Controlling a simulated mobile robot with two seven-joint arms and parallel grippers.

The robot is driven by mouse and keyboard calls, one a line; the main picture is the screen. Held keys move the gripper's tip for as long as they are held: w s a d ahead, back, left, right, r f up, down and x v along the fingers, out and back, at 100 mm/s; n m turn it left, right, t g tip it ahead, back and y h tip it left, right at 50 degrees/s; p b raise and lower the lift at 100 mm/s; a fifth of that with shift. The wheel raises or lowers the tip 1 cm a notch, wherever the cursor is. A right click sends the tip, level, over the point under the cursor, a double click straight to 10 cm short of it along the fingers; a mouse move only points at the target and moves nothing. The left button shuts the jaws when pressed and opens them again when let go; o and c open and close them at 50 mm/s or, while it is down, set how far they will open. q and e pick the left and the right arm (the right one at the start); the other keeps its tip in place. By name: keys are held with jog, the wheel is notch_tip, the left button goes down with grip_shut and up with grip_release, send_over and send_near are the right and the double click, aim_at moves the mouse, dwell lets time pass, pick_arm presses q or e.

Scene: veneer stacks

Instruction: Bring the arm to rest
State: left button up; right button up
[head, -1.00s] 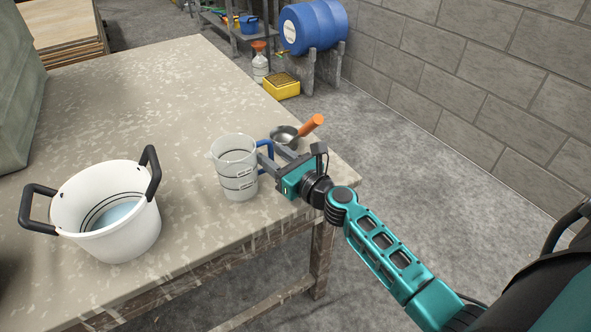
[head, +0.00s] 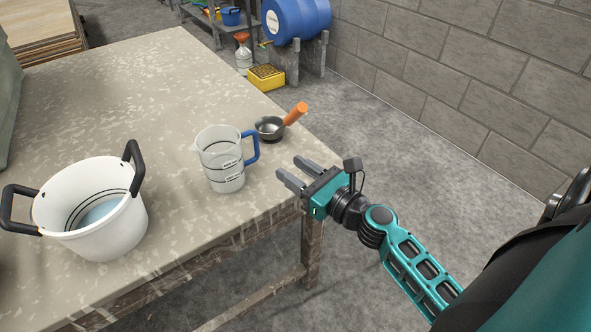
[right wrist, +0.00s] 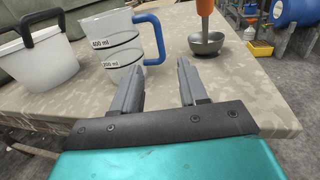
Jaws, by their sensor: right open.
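My right gripper (head: 292,176) is open and empty at the table's right front corner, and its two fingers also show in the right wrist view (right wrist: 158,88). The clear measuring jug (head: 221,160) with a blue handle stands upright to the left of the fingers, apart from them. It also stands ahead and to the left in the right wrist view (right wrist: 113,45). A metal ladle or scoop (head: 270,127) with an orange handle rests on the table beyond the fingers. My left gripper does not show.
A white bucket (head: 125,215) with black handles and pale liquid inside stands at the left of the table (head: 130,100). Free room lies right of the table, before the block wall (head: 470,85).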

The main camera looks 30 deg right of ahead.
jog(key=shift+a+n, duration=0.15)
jog(key=shift+n, duration=0.25)
pick_arm(q)
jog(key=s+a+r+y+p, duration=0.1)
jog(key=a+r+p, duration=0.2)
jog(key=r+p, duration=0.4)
jog(key=p, duration=0.4)
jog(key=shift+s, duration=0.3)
pick_arm(e)
jog(key=s+a+f+n+g+h, duration=0.1)
jog(key=s+a+n+g, duration=0.2)
jog(key=n, duration=1.4)
jog(key=s+a+f+n+g+h, duration=0.1)
jog(key=s+a+n, duration=0.5)
jog(key=n, duration=1.2)
jog(key=s+f+g, duration=0.1)
jog(key=s+g, duration=0.1)
jog(key=s, duration=0.2)
jog(key=shift+f+g, duration=0.25)
jog(key=shift+g, duration=0.15)
jog(key=shift+s+d, duration=0.1)
jog(key=shift+s, duration=0.05)
